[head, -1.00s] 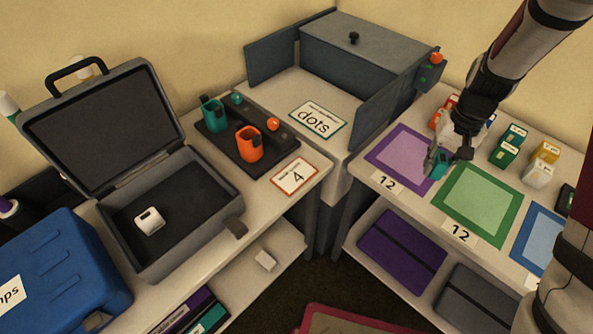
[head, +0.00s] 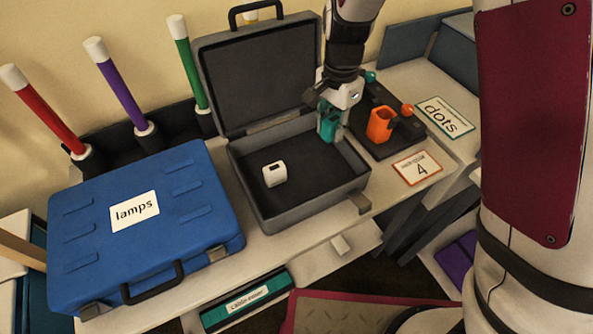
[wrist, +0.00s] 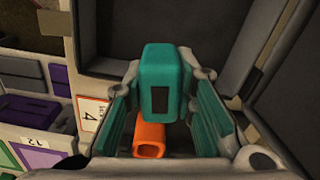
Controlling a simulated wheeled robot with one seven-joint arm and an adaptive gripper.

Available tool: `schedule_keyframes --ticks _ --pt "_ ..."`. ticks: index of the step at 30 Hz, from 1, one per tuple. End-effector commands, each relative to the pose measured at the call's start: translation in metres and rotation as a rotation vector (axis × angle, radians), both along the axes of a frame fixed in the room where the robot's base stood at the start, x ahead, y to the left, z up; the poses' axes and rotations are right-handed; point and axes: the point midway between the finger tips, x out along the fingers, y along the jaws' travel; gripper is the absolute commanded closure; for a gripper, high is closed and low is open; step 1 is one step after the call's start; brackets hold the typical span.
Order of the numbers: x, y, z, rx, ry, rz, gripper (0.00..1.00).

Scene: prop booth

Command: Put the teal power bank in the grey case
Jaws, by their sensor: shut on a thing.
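The grey case (head: 300,222) stands open on the bench, its lid raised at the back. My gripper (head: 331,136) points down over the right part of the case. It is shut on the teal power bank (wrist: 162,62), a rounded block with a dark rectangle on its face, which also shows small between the fingers in the head view (head: 327,122). The finger pads are teal too. I cannot tell how high the power bank is above the case floor.
A white rounded item (head: 274,174) lies inside the case at the left. A blue lamps case (head: 205,160) stands to its left. A dark rack with an orange holder (head: 380,124) is close on the right.

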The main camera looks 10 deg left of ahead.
Motion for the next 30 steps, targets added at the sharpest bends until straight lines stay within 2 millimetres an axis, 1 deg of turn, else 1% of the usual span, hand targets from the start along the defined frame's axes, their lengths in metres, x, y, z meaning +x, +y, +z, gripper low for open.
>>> schedule_keyframes --ticks 1,3,7,9,11,15,18,25,30 --pt "-0.002 0.012 0.000 0.001 -0.001 -0.039 1.00" --pt "-0.006 0.023 0.002 0.002 -0.002 -0.100 1.00" --pt "-0.010 0.034 0.003 0.002 -0.001 -0.172 1.00" --pt "-0.012 0.036 -0.001 0.002 0.000 -0.191 1.00" --pt "-0.013 0.037 -0.010 0.000 0.002 -0.197 1.00" --pt "-0.012 0.036 -0.036 -0.001 0.003 -0.199 1.00" --pt "-0.012 0.036 -0.050 0.001 0.002 -0.200 1.00" --pt "-0.013 0.037 -0.067 0.001 0.002 -0.197 1.00" --pt "-0.013 0.036 -0.090 -0.001 0.003 -0.198 1.00"
